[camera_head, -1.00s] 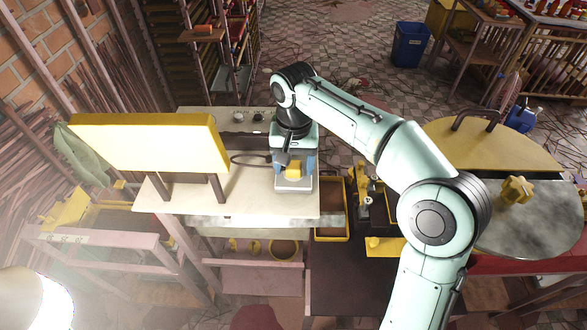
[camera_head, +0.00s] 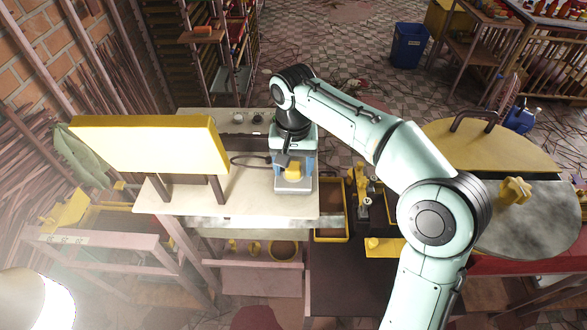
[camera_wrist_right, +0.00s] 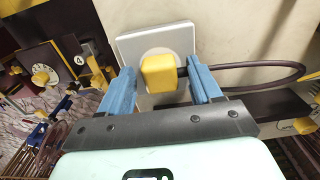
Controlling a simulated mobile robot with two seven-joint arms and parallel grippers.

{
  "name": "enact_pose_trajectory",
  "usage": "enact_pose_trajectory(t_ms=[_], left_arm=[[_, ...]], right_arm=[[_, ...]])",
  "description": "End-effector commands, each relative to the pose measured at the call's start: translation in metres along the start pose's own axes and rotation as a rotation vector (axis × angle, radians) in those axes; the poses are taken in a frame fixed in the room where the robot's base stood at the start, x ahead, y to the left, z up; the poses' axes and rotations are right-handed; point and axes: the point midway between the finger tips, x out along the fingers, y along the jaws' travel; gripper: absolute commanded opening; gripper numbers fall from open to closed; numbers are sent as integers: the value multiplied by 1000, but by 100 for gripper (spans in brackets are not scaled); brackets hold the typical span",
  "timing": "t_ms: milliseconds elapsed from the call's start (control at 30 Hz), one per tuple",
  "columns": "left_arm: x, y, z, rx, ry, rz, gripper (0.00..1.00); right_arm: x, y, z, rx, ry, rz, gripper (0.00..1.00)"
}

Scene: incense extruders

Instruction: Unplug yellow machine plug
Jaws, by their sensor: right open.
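A dark cable (camera_wrist_right: 255,64) leaves the plug and loops to the right. My right gripper (camera_wrist_right: 162,82) is open, with one blue finger on each side of the plug. The right finger is close to the cable end; whether either finger touches is unclear. In the head view the plug (camera_head: 292,172) shows between the fingers of my right gripper (camera_head: 293,166), over the pale bench top. My left gripper is not in view.
A large yellow panel (camera_head: 150,143) on dark legs stands on the pale bench (camera_head: 240,203) left of the gripper. Yellow-rimmed trays (camera_head: 331,238) and a round yellow-and-grey table (camera_head: 545,232) lie to the right.

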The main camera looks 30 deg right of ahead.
Motion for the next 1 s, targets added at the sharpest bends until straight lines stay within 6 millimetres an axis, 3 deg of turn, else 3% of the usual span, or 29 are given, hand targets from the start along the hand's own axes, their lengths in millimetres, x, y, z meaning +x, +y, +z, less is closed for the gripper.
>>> enact_pose_trajectory(t_ms=[500,567,700,1000], left_arm=[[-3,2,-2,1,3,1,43],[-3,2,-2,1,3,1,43],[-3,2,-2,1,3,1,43],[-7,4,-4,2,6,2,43]], right_arm=[[0,0,0,0,0,0,64],[0,0,0,0,0,0,48],[0,0,0,0,0,0,2],[-5,-1,0,0,1,-1,0]])
